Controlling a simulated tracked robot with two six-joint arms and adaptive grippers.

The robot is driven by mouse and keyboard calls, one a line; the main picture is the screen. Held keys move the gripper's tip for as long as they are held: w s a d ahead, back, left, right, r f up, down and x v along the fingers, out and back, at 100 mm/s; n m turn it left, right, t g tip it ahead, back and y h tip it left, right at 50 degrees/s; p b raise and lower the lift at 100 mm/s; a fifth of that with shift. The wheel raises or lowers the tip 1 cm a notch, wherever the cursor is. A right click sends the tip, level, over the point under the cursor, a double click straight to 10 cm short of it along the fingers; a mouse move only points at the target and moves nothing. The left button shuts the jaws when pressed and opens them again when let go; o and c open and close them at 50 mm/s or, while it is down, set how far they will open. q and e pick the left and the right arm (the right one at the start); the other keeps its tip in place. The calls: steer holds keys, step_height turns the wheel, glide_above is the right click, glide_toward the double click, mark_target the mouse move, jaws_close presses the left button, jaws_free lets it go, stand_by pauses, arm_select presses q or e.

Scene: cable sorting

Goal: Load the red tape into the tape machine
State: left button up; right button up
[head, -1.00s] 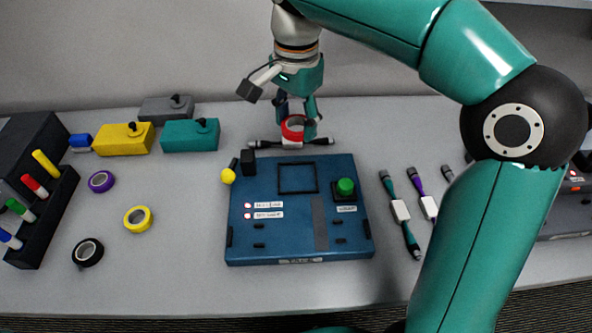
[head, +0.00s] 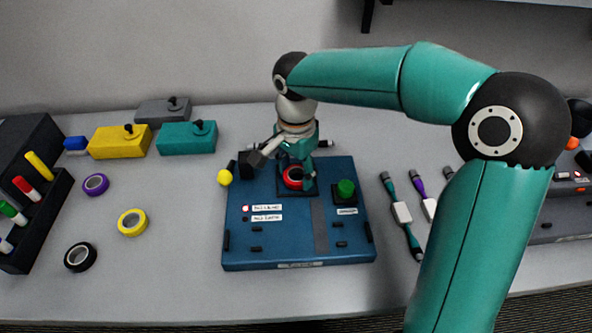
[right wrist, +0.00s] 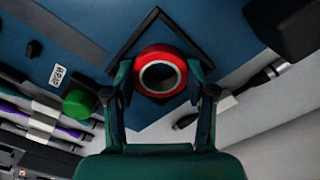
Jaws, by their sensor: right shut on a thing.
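The red tape (head: 293,177) is a ring held between the fingers of my right gripper (head: 297,180), over the square outline at the back of the blue tape machine (head: 290,251). In the right wrist view the red tape (right wrist: 160,73) sits between both fingertips, inside the black square frame (right wrist: 196,60). I cannot tell whether it touches the machine surface. The machine has a green button (head: 346,189), two white labels and indicator lamps; the upper lamp is red, the lower dark. My left gripper is not seen.
Yellow (head: 133,222), purple (head: 96,185) and black (head: 81,257) tapes lie left of the machine. Yellow (head: 120,142) and teal (head: 188,138) boxes stand behind. Cables (head: 402,212) lie to the right. A marker rack (head: 38,228) is at far left.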

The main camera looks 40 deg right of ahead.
steer(key=o, duration=0.6)
steer(key=shift+f, duration=0.15)
steer(key=o, duration=0.4)
steer(key=shift+o, duration=0.2)
step_height(320, 180, up, 12)
steer(key=p, duration=0.1)
steer(key=shift+r+p, duration=0.2)
steer(key=shift+p, duration=0.2)
